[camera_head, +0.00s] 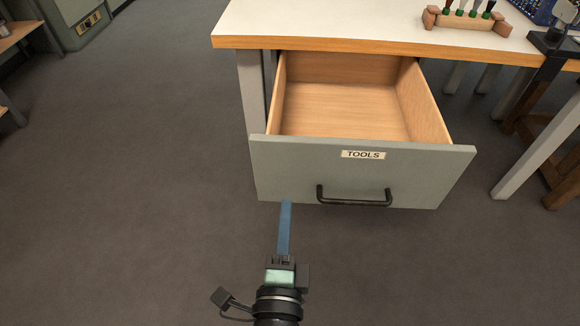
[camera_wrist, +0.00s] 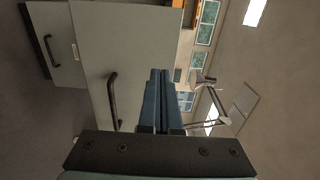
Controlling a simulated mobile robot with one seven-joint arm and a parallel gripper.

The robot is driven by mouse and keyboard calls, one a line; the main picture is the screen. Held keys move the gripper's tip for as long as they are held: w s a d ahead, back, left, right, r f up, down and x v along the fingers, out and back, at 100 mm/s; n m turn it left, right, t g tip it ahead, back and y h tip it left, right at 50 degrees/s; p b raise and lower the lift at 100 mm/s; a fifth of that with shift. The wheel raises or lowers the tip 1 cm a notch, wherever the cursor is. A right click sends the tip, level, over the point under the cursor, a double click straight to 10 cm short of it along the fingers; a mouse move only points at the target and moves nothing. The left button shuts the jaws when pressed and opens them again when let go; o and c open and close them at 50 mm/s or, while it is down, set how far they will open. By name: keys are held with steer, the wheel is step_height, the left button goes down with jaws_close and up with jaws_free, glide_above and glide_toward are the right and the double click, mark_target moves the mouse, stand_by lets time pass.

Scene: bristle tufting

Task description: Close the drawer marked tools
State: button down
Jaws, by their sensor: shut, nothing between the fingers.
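The drawer marked TOOLS (camera_head: 290,170) stands pulled out from under the bench, and its wooden inside is empty. Its grey front has a label (camera_head: 363,155) near the top and a black bar handle (camera_head: 354,201) below. My gripper (camera_head: 286,206) is shut and empty, with its blue fingers at the lower left part of the drawer front, left of the handle. I cannot tell if the tips touch the front. In the wrist view the blue fingers (camera_wrist: 159,75) lie together, with the drawer front (camera_wrist: 140,45) and its handle (camera_wrist: 112,98) beside them.
The white bench top (camera_head: 330,22) with its wooden edge is above the drawer. A wooden rack (camera_head: 465,18) with several brushes or tools stands on it. A wooden stool (camera_head: 560,165) and a bench leg (camera_head: 540,150) are at the right. The floor (camera_head: 120,180) at the left is clear.

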mark_target(291, 155)
steer(key=w+b, duration=0.2)
steer(key=w, duration=0.8)
steer(key=shift+w, duration=0.35)
